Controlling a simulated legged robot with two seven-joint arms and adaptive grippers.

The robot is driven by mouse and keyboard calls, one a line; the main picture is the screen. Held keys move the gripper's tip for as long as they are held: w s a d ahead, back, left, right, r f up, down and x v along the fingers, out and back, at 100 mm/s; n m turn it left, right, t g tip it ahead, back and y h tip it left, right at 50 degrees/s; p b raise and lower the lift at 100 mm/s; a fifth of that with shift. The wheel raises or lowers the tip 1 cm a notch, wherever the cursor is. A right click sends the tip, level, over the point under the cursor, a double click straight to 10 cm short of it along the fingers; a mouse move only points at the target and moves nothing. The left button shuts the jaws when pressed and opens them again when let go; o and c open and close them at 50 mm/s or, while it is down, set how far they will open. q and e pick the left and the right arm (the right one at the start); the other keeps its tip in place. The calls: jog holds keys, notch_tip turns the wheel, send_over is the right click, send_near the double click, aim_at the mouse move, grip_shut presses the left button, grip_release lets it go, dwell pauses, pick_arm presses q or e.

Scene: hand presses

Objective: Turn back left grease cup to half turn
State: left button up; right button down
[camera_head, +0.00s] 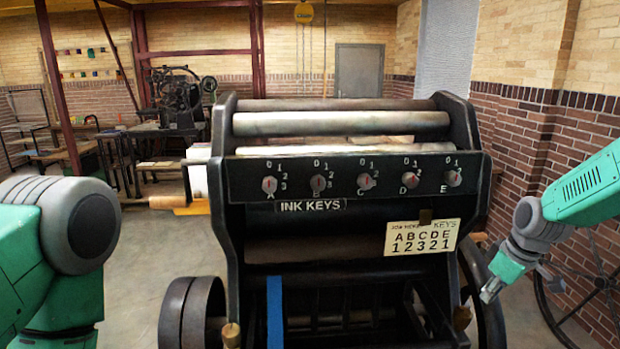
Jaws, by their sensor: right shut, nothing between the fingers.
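A black printing press (350,178) stands in front of me. A small brass-coloured cup-like piece (231,333) sits low at the press's left front, and a similar one (462,317) sits low at its right. I cannot tell whether either is a grease cup, and I make out no back left grease cup. My right gripper (488,292) is shut and empty beside the press's right side, near the lower right piece and apart from it. My left arm fills the left edge; its gripper is out of view.
The press front has several ink keys (318,184) and a card (422,238) reading ABCDE 12321. A wheel (192,312) is at its lower left. A spoked wheel (590,285) stands at the right by the brick wall. Floor (150,250) left of the press is clear.

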aim_at(462, 315)
pick_arm(q)
notch_tip(462, 315, down, 5)
jog(key=b, duration=0.4)
jog(key=shift+s+a+r, duration=0.1)
jog(key=shift+a+r, duration=0.05)
pick_arm(e)
jog(key=s+x, duration=0.1)
jog(key=x, duration=0.5)
jog(key=shift+d+f+n, duration=0.15)
jog(key=shift+f+n, duration=0.25)
jog(key=shift+f, duration=0.05)
jog(key=shift+w, duration=0.1)
pick_arm(q)
jog(key=shift+r+p, duration=0.8)
jog(key=shift+r, duration=0.3)
pick_arm(e)
jog(key=shift+s+a, duration=0.4)
jog(key=shift+s, duration=0.05)
